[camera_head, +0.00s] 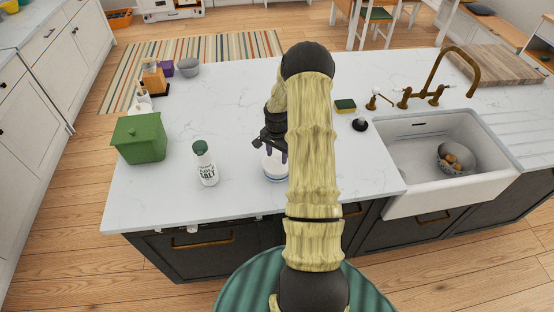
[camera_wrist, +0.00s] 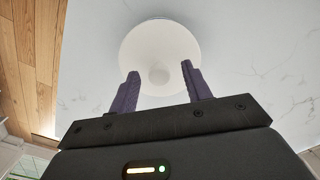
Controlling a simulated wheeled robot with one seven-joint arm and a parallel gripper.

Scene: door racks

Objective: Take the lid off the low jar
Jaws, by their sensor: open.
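The low jar (camera_head: 275,171) is white with bluish bands and stands on the island counter, partly hidden behind my arm in the head view. In the wrist view its round white lid (camera_wrist: 158,40) is seen from above, with a small knob (camera_wrist: 159,73) at its middle. The lid appears to be on the jar. My gripper (camera_wrist: 160,72) is open and points down over the lid. Its two purple fingers appear on either side of the knob, with gaps showing. In the head view my gripper (camera_head: 272,149) is right above the jar. I cannot tell the fingertips' exact height.
A salt shaker (camera_head: 205,165) with a green cap and a green box (camera_head: 139,138) stand left of the jar. A grey bowl (camera_head: 189,68) is farther back. A sponge (camera_head: 345,106), a brass faucet (camera_head: 440,75) and a sink (camera_head: 400,160) are right. Counter around the jar is clear.

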